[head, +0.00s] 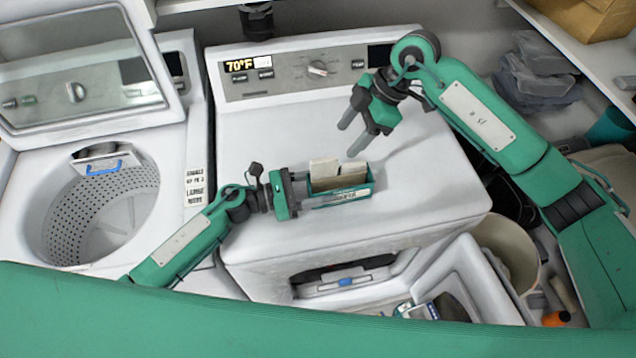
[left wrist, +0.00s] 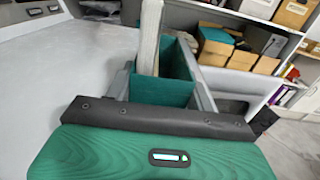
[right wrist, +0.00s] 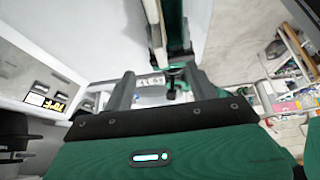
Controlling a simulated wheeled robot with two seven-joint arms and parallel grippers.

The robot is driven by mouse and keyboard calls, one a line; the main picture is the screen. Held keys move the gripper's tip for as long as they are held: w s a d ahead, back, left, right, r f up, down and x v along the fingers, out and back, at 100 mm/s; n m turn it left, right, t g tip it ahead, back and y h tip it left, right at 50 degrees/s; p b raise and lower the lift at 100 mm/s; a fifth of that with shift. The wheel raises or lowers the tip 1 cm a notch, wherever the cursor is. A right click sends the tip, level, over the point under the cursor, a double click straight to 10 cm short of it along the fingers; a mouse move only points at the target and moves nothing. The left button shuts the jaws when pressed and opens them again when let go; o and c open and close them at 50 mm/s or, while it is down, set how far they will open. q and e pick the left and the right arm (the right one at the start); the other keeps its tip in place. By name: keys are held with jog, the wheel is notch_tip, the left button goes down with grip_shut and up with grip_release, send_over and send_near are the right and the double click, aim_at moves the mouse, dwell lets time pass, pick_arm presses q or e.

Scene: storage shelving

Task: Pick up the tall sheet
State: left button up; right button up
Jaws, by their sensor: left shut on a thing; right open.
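A small green box (head: 345,199) sits on the white top of the right-hand machine and holds upright cream sheets. One sheet (head: 324,172) stands at the left inside it, with another sheet (head: 354,170) at the right. In the left wrist view a sheet (left wrist: 149,38) rises well above the green box (left wrist: 160,91). My left gripper (head: 318,196) is shut on the box, fingers along its sides. My right gripper (head: 349,138) is open and empty, above and behind the box. In the right wrist view sheets (right wrist: 157,30) show beyond its fingers; their lower parts are hidden.
An open-lidded washer (head: 100,210) stands at the left. The control panel (head: 310,70) rises behind the machine top (head: 435,190), which is clear around the box. A bin (head: 510,245) and shelving with bags (head: 540,75) are at the right.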

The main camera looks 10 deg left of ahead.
jog(key=o, duration=0.4)
jog(key=s+a+f+n+g+y, duration=0.1)
jog(key=s+a+f+n+y, duration=0.1)
jog(key=s+a+y, duration=0.3)
jog(key=s+a, duration=0.2)
jog(key=a, duration=0.1)
jog(key=shift+a+f+y, duration=0.15)
jog(key=shift+a+y, duration=0.15)
jog(key=shift+a, duration=0.1)
jog(key=s+a+r+t+y, duration=0.1)
jog(key=s+a+r+y, duration=0.1)
jog(key=s+a+y, duration=0.3)
jog(key=m+t+h, duration=1)
jog(key=m+t, duration=0.9)
jog(key=m, duration=0.1)
send_near(325, 166)
jog(key=x, duration=0.5)
jog(key=shift+w+a+r, duration=0.2)
jog(key=shift+a, duration=0.05)
jog(key=shift+f+x, duration=0.2)
jog(key=shift+x, duration=2.45)
